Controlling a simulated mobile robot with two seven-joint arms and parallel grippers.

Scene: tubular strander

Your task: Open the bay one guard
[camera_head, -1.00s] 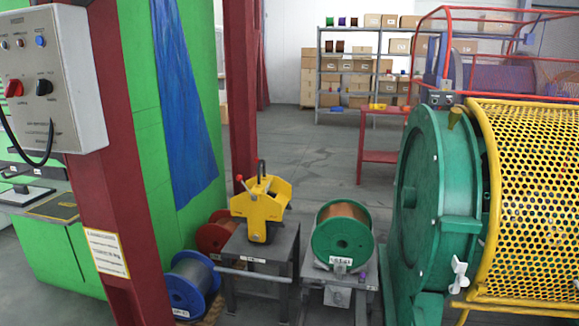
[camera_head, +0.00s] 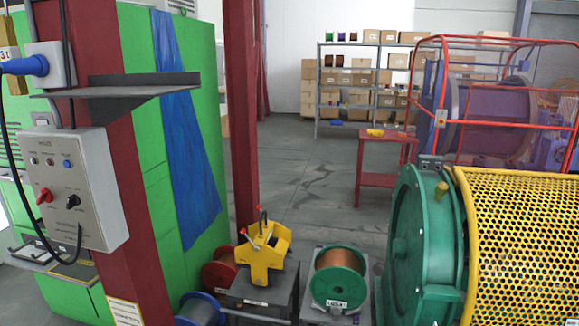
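A yellow perforated mesh guard (camera_head: 522,240) with a yellow tube frame stands at the right, beside the large green round housing (camera_head: 412,245) of the strander. The guard looks closed over the machine; its lower part is cut off by the picture edge. I cannot tell which guard is bay one from any label. Neither of my grippers shows in the head view.
A grey control box (camera_head: 75,190) hangs on the red column at the left, under a grey shelf (camera_head: 118,86). A yellow lifting device (camera_head: 264,252) and a copper-wound green spool (camera_head: 339,277) stand in front. A red frame guard (camera_head: 500,92) stands behind the mesh. Open floor lies beyond.

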